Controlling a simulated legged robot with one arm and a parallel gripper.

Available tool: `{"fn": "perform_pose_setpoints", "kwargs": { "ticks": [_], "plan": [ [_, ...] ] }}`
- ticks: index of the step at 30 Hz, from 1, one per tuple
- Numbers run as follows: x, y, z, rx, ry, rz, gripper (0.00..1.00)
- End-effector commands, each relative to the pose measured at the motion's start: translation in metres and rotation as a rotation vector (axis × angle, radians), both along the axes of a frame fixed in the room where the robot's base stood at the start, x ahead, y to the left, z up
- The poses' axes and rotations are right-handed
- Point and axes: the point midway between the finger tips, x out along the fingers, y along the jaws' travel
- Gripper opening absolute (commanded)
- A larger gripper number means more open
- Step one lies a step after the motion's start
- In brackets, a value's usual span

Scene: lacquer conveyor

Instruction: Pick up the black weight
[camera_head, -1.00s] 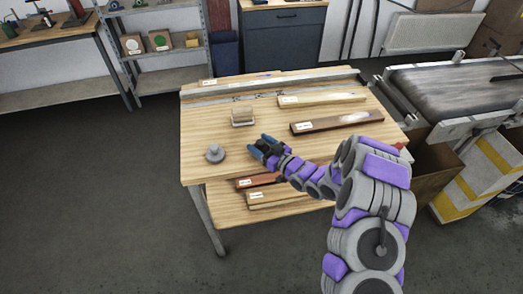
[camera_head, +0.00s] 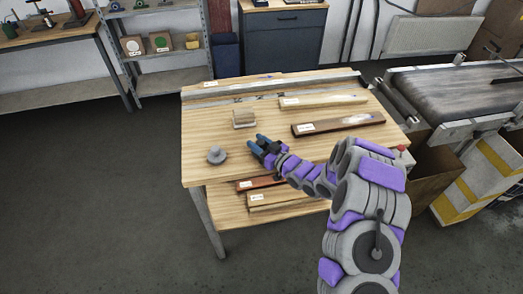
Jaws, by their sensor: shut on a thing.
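My gripper (camera_head: 256,144) is over the front middle of the wooden table, with its blue fingers pointing to the left and back. It is shut on a small dark thing that is mostly hidden between the fingers. The dark colour fits the black weight, but its shape is too small to make out. No other black weight shows on the table. A grey knobbed weight (camera_head: 216,155) stands upright on the table to the left of my gripper, apart from it.
The table (camera_head: 205,120) also bears a small block on a pale base (camera_head: 243,117), a light plank (camera_head: 322,101) and a dark brown plank (camera_head: 338,124). More planks lie on the lower shelf (camera_head: 232,212). A conveyor (camera_head: 450,90) stands at the right. The table's left part is mostly clear.

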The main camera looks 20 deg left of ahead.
Motion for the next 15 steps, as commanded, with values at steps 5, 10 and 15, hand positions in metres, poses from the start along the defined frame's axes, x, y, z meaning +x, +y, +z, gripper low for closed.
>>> {"fn": "perform_pose_setpoints", "kwargs": {
  "ticks": [5,10,15],
  "plan": [
    [-0.0009,-0.0006,-0.0013,-0.001,0.003,0.002,0.0],
    [-0.0008,-0.0006,-0.0014,-0.002,0.003,0.001,0.0],
    [-0.0007,-0.0009,-0.0013,-0.002,0.003,0.001,0.0]
  ]
}}
